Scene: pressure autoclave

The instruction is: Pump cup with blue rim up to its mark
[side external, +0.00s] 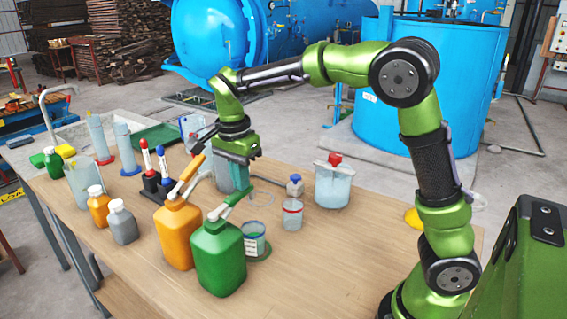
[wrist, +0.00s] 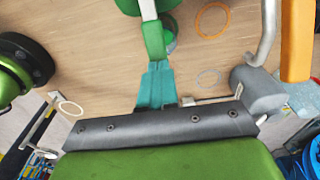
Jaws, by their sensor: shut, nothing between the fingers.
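A small clear cup (side external: 252,240) with a pale label stands on a green ring beside the green pump bottle (side external: 218,258). Another clear cup (side external: 292,214) has a red rim. The orange pump bottle (side external: 177,235) stands left of the green one. My gripper (side external: 238,160) is shut and empty, above and behind the green pump head (side external: 236,194). In the wrist view its teal fingers (wrist: 160,84) point toward the green pump head (wrist: 153,38); contact is unclear.
A beaker (side external: 333,185) with a red stopper stands behind right. Small orange (side external: 98,205) and grey (side external: 122,222) bottles and a marker rack (side external: 158,188) are at left. The table's front right is clear.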

